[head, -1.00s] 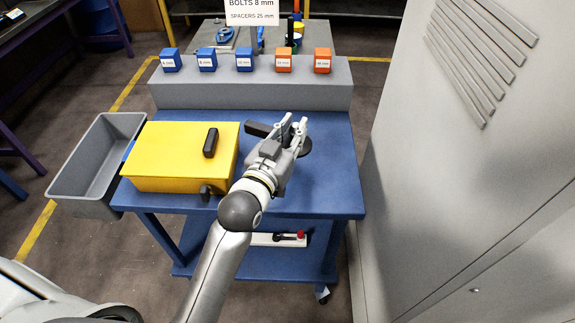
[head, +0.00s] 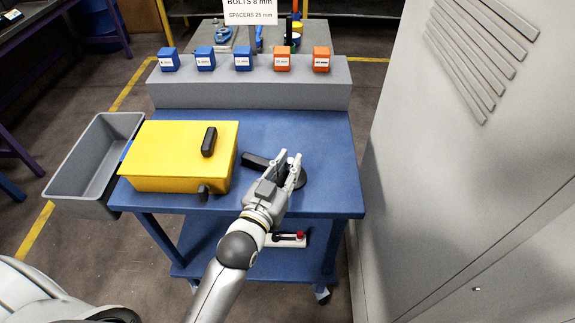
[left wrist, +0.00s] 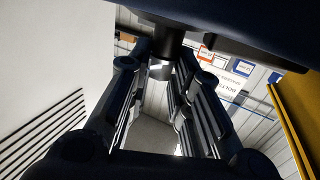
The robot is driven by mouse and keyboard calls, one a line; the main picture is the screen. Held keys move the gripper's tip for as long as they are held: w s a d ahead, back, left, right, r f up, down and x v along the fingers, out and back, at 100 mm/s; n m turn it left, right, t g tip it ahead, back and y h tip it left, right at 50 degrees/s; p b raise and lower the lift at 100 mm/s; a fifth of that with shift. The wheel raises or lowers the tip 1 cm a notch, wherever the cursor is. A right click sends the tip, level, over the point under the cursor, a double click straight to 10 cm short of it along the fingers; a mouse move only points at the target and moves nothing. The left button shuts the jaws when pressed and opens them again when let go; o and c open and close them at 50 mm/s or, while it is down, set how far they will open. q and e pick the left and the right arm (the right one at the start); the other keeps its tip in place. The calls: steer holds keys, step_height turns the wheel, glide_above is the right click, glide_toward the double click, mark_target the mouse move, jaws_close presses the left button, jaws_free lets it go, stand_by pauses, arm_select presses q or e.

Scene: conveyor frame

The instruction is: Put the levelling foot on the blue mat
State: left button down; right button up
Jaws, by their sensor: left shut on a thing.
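My left gripper (head: 290,163) is over the front right part of the blue cart top (head: 325,150). It is shut on the levelling foot (head: 300,179), whose dark round part shows just right of the fingers. A dark bar (head: 254,160) sticks out left of the fingers; I cannot tell whether it belongs to the foot. In the left wrist view a dark stem (left wrist: 170,42) under a wide dark shape reaches between the fingers. The height above the cart is unclear. I make out no blue mat distinct from the blue cart top. My right gripper is out of view.
A yellow box (head: 165,155) with a black handle stands left on the cart. A grey bin (head: 70,185) hangs at its left. A grey ledge (head: 250,95) with several blue and orange blocks runs along the back. A grey cabinet (head: 470,170) stands close on the right.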

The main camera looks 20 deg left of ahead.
arm_select(q)
steer(key=c, duration=1.3)
jaws_free()
steer(key=shift+f, duration=0.1)
